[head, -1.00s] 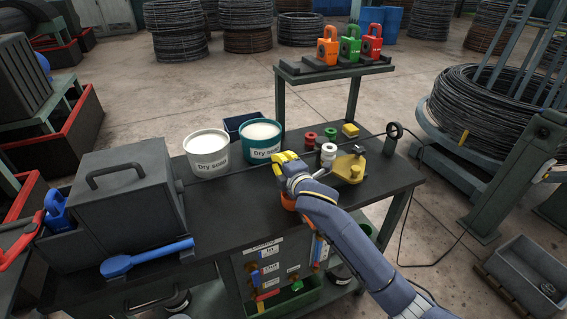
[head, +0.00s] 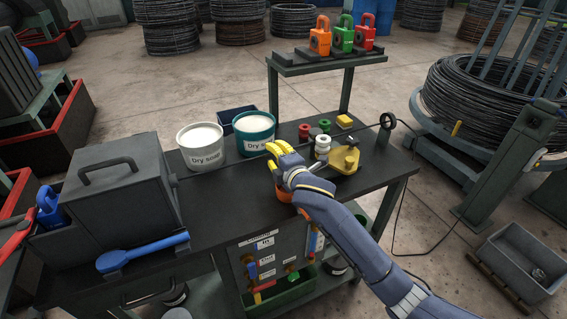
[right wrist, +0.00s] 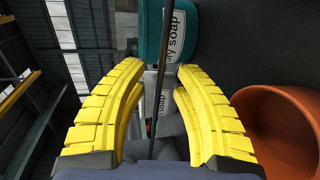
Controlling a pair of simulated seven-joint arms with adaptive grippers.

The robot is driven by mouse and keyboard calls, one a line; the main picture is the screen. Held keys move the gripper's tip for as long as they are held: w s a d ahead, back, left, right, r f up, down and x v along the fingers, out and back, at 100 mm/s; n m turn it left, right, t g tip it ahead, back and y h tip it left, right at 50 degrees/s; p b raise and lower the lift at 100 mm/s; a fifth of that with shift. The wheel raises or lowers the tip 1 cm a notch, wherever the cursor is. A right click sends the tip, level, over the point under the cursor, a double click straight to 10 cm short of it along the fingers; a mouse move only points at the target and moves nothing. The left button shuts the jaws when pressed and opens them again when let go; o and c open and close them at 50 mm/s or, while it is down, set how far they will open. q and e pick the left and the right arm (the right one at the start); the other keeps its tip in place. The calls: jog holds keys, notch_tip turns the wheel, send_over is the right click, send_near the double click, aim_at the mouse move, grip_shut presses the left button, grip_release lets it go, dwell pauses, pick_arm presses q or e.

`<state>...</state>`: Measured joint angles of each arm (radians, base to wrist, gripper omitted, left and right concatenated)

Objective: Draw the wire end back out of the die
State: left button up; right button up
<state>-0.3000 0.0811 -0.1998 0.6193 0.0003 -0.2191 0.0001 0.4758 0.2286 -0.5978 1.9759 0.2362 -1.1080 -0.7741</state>
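My right gripper (head: 277,153) is over the workbench, beside the teal tub. In the right wrist view its yellow fingers (right wrist: 160,118) are apart, with a thin dark wire (right wrist: 168,70) running through the gap. They do not visibly pinch it. In the head view the wire (head: 360,130) runs from the upright ring (head: 388,121) toward the gripper. A dark grey box with a lid handle (head: 118,190) stands at the bench's left. I cannot make out the die or the wire end. My left gripper is out of view.
Two soap tubs, white (head: 202,147) and teal (head: 254,132), stand behind the gripper. Small white pots (head: 322,147) and a yellow fixture (head: 345,158) are to its right. An orange cup (right wrist: 275,130) is close beside the fingers. A blue scoop (head: 142,254) lies at the front left.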

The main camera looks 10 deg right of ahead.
jog(key=v, duration=1.1)
jog(key=shift+r, duration=0.1)
